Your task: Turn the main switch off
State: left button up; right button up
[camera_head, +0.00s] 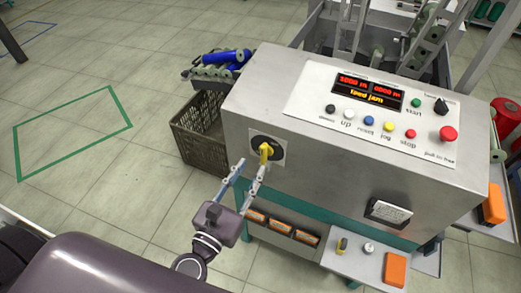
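The main switch (265,152) is a yellow handle on a round black disc with a pale square plate, on the front face of the grey metal cabinet (330,165). The handle looks roughly upright. My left gripper (253,167) is just below and in front of it, its two thin fingers apart and pointing up at the plate. The right finger's tip overlaps the lower end of the handle; I cannot tell whether it touches. My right gripper is not in view.
A control panel (345,125) with a lit display, several coloured buttons and a red knob tops the cabinet. A brown crate (189,147) stands left of it, with blue rolls (222,56) behind. Below are orange boxes (280,226) and a shelf (340,262). The floor at left is clear.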

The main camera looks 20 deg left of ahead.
aim_at(262, 151)
pick_arm(q)
jog(key=w, duration=0.2)
jog(key=w+p, duration=0.1)
jog(key=w, duration=0.1)
jog(key=w+d+p, duration=0.1)
jog(key=w, duration=0.1)
jog(key=shift+r, duration=0.1)
jog(key=shift+w, duration=0.5)
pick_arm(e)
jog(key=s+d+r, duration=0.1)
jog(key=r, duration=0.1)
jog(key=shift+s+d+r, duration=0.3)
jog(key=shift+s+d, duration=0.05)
pick_arm(q)
jog(key=shift+d, duration=0.1)
jog(key=c, duration=0.8)
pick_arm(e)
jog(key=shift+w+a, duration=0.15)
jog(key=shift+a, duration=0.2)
